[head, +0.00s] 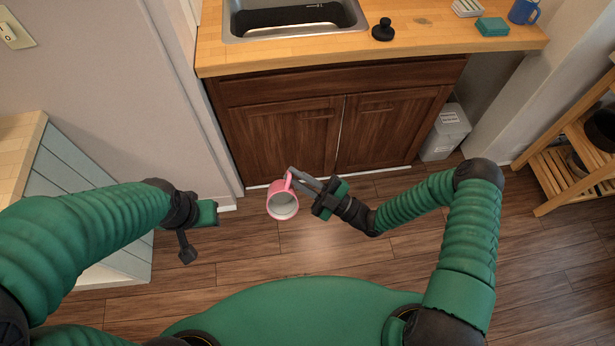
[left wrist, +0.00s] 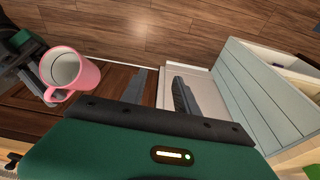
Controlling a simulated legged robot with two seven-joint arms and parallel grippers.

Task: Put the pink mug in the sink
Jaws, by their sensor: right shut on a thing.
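The pink mug (head: 282,201) is held by my right gripper (head: 296,179), which is shut on its handle side. The mug is in the air in front of the wooden cabinet, and its pale inside faces me. It also shows at the left of the left wrist view (left wrist: 75,72). The sink (head: 290,20) is a metal basin set in the counter at the top of the head view. My left gripper (left wrist: 160,90) has its two fingers apart with nothing between them. In the head view it is low at the left, apart from the mug.
The wooden counter (head: 430,45) holds a black round-topped object (head: 383,30), a green block (head: 492,27) and a blue mug (head: 524,11). A white bin (head: 446,133) stands right of the cabinet (head: 290,130). A wooden shelf (head: 570,160) is at the right. Floor before the cabinet is clear.

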